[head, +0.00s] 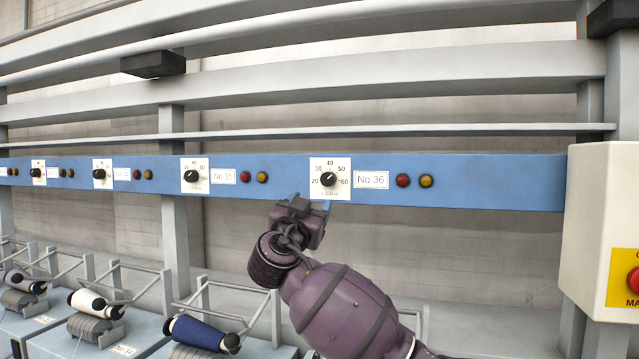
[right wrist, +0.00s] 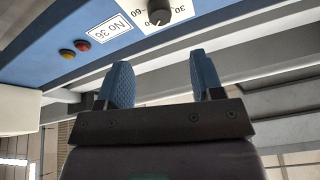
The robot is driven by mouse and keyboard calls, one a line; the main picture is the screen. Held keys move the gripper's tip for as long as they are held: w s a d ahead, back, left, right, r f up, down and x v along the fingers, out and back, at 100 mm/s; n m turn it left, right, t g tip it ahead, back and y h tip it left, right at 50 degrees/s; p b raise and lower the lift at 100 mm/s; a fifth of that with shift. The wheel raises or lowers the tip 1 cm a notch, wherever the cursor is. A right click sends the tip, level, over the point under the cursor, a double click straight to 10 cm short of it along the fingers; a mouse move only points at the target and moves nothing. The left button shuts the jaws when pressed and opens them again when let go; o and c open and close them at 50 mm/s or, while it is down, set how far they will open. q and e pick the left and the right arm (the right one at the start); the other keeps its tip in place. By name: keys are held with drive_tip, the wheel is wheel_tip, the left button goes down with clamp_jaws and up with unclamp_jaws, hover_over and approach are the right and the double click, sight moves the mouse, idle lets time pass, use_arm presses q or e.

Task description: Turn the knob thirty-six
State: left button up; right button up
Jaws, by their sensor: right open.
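The black knob (head: 328,179) sits on a white dial plate (head: 343,164) with numbers around it, on the blue rail. The label "No 36" (head: 371,180) is just right of it. In the right wrist view the knob (right wrist: 159,14) shows at the top edge, partly cut off, beyond the fingertips. My right gripper (head: 311,205) is just below the dial plate in the head view. Its two blue fingers are apart and empty in the right wrist view (right wrist: 161,78), and they do not touch the knob. My left gripper is not in view.
Red (head: 403,180) and amber (head: 426,181) lamps sit right of the label. More knobs, such as No 35's (head: 191,176), run along the blue rail (head: 500,183) to the left. Bobbins (head: 200,333) stand below left. A pale box with a red button (head: 633,280) is at the right.

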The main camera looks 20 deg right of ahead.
sight(327, 181)
drive_tip(key=p+x, duration=0.3)
drive_tip(key=x, duration=0.6)
drive_tip(key=shift+w, duration=0.1)
drive_tip(key=shift+p+x, duration=0.4)
drive_tip(key=shift+x, duration=0.4)
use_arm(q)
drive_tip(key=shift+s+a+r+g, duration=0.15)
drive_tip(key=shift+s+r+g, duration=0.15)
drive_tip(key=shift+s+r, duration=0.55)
use_arm(e)
drive_tip(key=shift+d, duration=0.1)
drive_tip(key=c, duration=0.9)
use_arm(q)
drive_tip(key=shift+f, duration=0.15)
use_arm(e)
drive_tip(key=shift+f, duration=0.1)
